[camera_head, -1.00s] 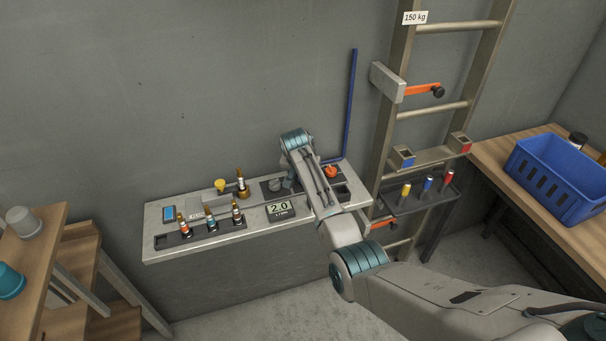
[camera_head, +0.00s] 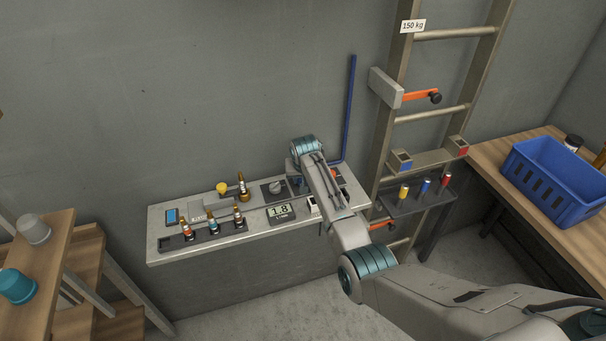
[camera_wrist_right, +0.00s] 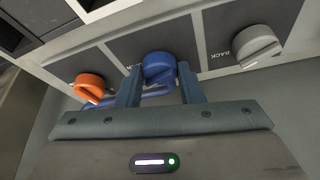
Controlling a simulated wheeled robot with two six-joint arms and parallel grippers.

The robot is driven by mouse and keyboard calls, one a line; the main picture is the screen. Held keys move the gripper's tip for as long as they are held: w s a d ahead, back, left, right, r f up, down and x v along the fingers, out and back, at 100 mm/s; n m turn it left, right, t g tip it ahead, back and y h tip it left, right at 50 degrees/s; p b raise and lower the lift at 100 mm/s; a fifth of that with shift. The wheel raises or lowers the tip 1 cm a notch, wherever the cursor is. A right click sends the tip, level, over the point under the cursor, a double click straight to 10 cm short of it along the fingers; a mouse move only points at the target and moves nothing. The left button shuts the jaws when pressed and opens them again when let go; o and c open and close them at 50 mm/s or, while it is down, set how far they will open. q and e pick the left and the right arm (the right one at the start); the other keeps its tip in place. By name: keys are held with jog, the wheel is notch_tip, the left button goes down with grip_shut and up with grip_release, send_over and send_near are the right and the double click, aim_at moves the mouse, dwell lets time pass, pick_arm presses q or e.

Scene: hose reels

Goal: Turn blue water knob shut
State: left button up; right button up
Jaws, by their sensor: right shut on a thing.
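The blue water knob (camera_wrist_right: 159,67) sits on the panel in the right wrist view, between an orange knob (camera_wrist_right: 88,87) and a grey knob (camera_wrist_right: 257,45). My right gripper (camera_wrist_right: 160,75) is shut on the blue knob, with one finger on each side of it. In the head view my right arm hides most of the blue knob; the grey knob (camera_head: 277,187) shows to its left. My left gripper is not in view.
A display (camera_head: 281,210) on the shelf panel (camera_head: 160,254) reads 1.8. Several small bottles stand on the left part of the shelf. A ladder (camera_head: 381,160) with orange levers and a blue crate (camera_head: 552,190) are to the right.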

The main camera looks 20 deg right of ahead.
jog(key=n, duration=0.2)
jog(key=n+y+p, duration=0.1)
jog(key=shift+d+r+n, duration=0.15)
jog(key=shift+n, duration=0.25)
jog(key=shift+n+y+p, duration=0.3)
jog(key=shift+n+y, duration=0.3)
jog(key=shift+n, duration=0.3)
jog(key=shift+d+n+y, duration=0.1)
jog(key=shift+n+y, duration=0.2)
jog(key=shift+n, duration=0.6)
jog(key=n+y+b, duration=0.1)
jog(key=n, duration=0.1)
jog(key=shift+w+n+g, duration=0.1)
jog(key=shift+n+g, duration=0.2)
jog(key=shift+n+g+y+b, duration=0.5)
jog(key=shift+n+b, duration=0.95)
jog(key=shift+n, duration=0.55)
jog(key=shift+w, duration=0.1)
jog(key=o, duration=1)
jog(key=shift+d, duration=0.1)
